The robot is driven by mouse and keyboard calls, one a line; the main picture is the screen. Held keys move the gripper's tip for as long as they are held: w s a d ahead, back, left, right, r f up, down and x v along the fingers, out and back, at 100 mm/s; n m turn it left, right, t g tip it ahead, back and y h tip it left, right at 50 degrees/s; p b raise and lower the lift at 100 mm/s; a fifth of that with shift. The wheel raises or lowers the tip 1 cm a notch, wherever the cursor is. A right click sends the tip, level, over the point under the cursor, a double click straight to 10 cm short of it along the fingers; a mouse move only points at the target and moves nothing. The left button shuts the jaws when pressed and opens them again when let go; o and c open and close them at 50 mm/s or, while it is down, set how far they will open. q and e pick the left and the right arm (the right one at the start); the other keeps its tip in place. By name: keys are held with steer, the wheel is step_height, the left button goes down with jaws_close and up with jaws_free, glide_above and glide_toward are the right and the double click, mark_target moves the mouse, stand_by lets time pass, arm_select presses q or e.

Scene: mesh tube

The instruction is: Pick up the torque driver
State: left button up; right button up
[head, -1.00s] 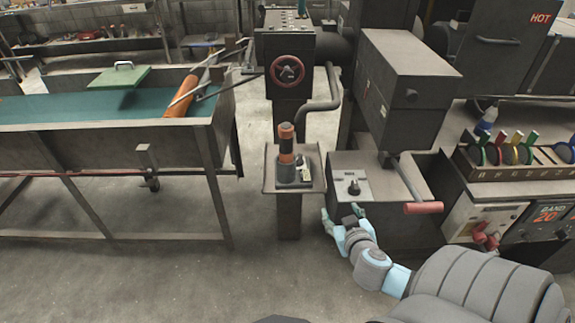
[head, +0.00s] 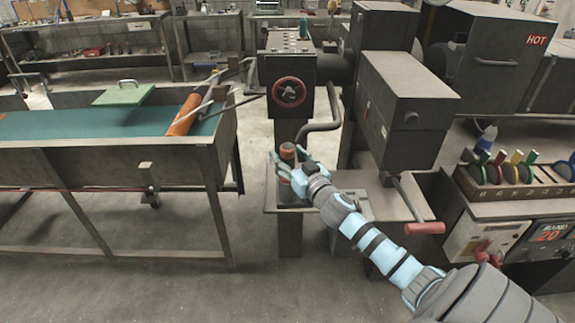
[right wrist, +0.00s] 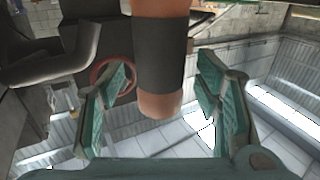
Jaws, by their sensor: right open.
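The torque driver (head: 287,151), orange with a dark band, stands upright on the small shelf (head: 273,204) at the front of the machine. My right gripper (head: 287,170) is at the driver, and its hand hides much of the driver's lower part. In the right wrist view the driver (right wrist: 160,55) reaches between the teal fingers of my right gripper (right wrist: 164,85). The fingers are open, with a visible gap on each side of the driver. My left gripper is not in view.
The machine with a red handwheel (head: 289,92) stands just behind the shelf. A lever with a red grip (head: 424,228) sticks out to the right. A long trough (head: 100,160) with a teal bed is at the left. The floor in front is clear.

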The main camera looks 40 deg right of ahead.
steer(key=shift+w+f, duration=0.1)
steer(key=shift+w, duration=0.25)
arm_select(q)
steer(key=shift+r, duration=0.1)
arm_select(e)
jaws_close()
